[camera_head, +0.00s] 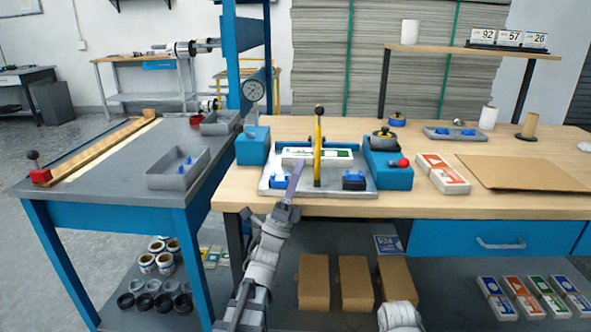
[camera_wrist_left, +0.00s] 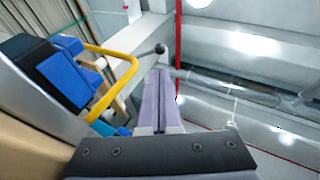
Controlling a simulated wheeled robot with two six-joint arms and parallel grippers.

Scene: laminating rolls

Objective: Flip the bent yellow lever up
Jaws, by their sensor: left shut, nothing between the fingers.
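The bent yellow lever (camera_head: 317,150) belongs to the small blue and grey press on the wooden bench. It has a black ball knob and looks like a near-vertical bar in the head view; I cannot tell how far it leans toward me. In the left wrist view the lever (camera_wrist_left: 127,60) shows its bend, with the knob just beyond my fingertips. My left gripper (camera_head: 296,178) is shut and empty, just left of the lever at the press's front. Its two purple fingers (camera_wrist_left: 165,90) lie together; contact with the lever cannot be told.
A white and green box (camera_head: 297,157) lies in the press, behind the lever. The blue side block (camera_head: 388,174) with a red knob stands right of it. An orange and white stack (camera_head: 442,174) and cardboard (camera_head: 535,172) lie further right. A grey tray (camera_head: 178,168) sits on the left table.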

